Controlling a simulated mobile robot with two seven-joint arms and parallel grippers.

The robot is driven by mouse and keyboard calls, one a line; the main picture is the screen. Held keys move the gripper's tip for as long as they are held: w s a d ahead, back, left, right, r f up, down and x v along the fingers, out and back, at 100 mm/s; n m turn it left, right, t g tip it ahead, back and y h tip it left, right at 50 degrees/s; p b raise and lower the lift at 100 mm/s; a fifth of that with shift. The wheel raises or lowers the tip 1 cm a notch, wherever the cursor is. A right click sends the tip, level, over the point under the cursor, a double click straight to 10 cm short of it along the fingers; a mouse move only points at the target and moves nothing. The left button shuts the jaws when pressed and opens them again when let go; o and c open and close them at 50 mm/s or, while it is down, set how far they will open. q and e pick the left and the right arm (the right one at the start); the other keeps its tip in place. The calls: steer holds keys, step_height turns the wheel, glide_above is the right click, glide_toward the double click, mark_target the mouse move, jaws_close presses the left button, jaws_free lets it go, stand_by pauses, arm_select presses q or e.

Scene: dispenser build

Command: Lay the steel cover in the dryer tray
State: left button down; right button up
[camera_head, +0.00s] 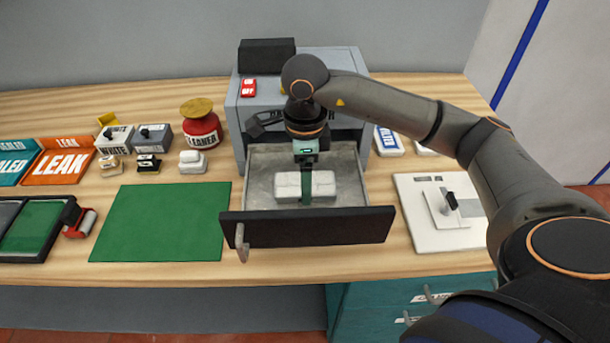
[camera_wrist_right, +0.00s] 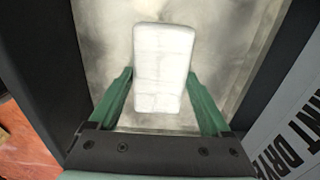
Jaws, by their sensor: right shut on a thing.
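The dryer tray (camera_head: 258,170) is a pale grey metal drawer, pulled out of the grey dryer, with a dark front panel (camera_head: 300,228). The steel cover (camera_head: 322,180), a pale, rounded rectangular piece with shallow ridges, is inside the tray's outline near its middle. It also shows in the right wrist view (camera_wrist_right: 164,50), lengthwise between the fingers. My right gripper (camera_head: 306,185) points down into the tray and is shut on the cover, one green finger (camera_wrist_right: 115,97) on each side. I cannot tell whether the cover touches the tray floor. My left gripper is out of view.
The dryer body (camera_head: 345,65) stands behind the tray. A green mat (camera_head: 160,222) lies left of the tray. A white board (camera_head: 432,222) with a handled plate lies right.

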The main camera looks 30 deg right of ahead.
steer(key=shift+f, duration=0.1)
steer(key=o, duration=1.3)
step_height(320, 180, up, 12)
steer(key=shift+r+p, duration=0.2)
steer(key=shift+p, duration=0.65)
